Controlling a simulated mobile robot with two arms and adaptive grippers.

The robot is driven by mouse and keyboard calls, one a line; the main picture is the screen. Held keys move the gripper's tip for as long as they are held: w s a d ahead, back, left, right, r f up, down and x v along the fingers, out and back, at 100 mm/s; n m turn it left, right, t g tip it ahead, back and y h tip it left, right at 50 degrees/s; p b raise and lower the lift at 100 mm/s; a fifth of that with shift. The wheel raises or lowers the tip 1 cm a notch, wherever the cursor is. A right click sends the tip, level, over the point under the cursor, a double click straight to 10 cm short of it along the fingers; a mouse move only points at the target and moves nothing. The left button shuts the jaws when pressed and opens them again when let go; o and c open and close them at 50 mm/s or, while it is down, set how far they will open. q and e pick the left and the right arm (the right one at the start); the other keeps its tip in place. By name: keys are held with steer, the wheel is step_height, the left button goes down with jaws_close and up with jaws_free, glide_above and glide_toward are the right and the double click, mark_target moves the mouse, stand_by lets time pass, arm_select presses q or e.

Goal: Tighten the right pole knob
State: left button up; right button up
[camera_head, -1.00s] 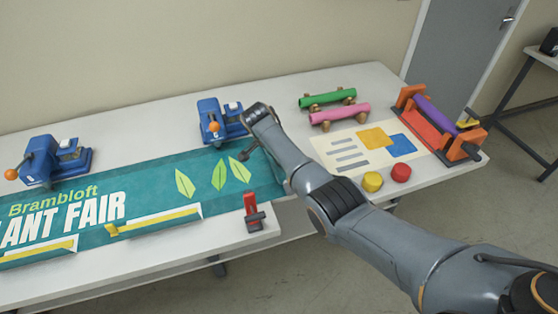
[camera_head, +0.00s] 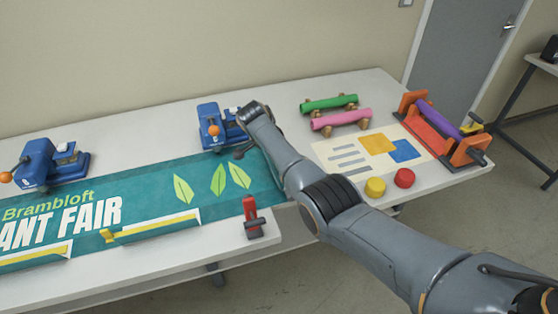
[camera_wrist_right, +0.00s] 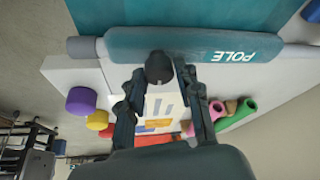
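The right pole knob (camera_wrist_right: 158,67) is a small dark cylinder in the right wrist view, in front of a teal pole sleeve (camera_wrist_right: 195,45) lettered POLE. A grey pole end (camera_wrist_right: 82,47) sticks out of the sleeve at left. My right gripper (camera_wrist_right: 160,72) has its two fingers drawn in on either side of the knob and appears to grip it. In the head view my right arm reaches across the right end of the teal banner (camera_head: 150,180) and hides the knob and fingers. My left gripper is in neither view.
Blue clamp devices (camera_head: 215,128) (camera_head: 50,168) stand behind the banner. A red clamp (camera_head: 251,215) sits at the front edge. Green (camera_head: 330,103) and pink (camera_head: 341,119) rolls, yellow (camera_head: 375,187) and red (camera_head: 404,177) cylinders and an orange stand (camera_head: 466,150) are at right.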

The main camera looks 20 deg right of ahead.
steer(key=shift+o, duration=1.4)
steer(key=v, duration=1.2)
steer(key=shift+d, duration=0.1)
